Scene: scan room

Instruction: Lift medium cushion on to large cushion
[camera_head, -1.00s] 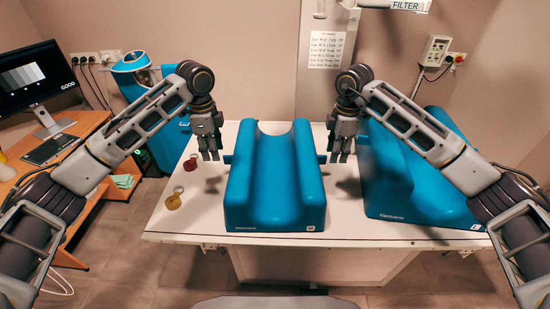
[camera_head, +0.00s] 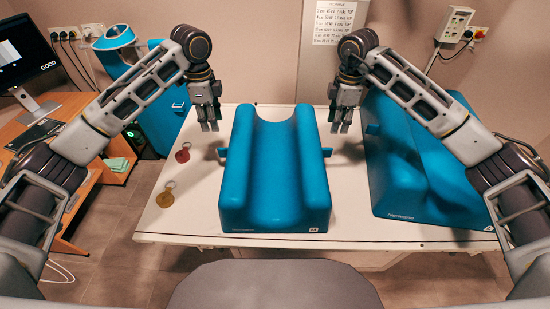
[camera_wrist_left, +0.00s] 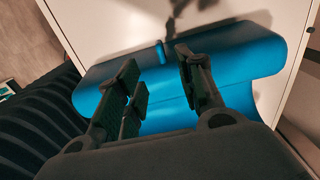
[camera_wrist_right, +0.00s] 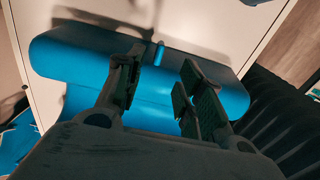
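The medium cushion (camera_head: 275,170) is blue with a long groove and a small M label. It stands on the white table (camera_head: 190,222) with a blue side handle (camera_head: 222,153) on its left and another (camera_head: 327,152) on its right. The larger blue cushion (camera_head: 425,170) stands to its right on the same table. My left gripper (camera_head: 209,125) hangs open and empty above the left side of the medium cushion, near that handle. My right gripper (camera_head: 341,128) hangs open and empty above the right handle. Both wrist views show spread fingers with a handle peg between or beyond them.
A wooden desk (camera_head: 70,140) with a monitor (camera_head: 28,58) stands at the left. A wall box (camera_head: 454,24) is behind the larger cushion.

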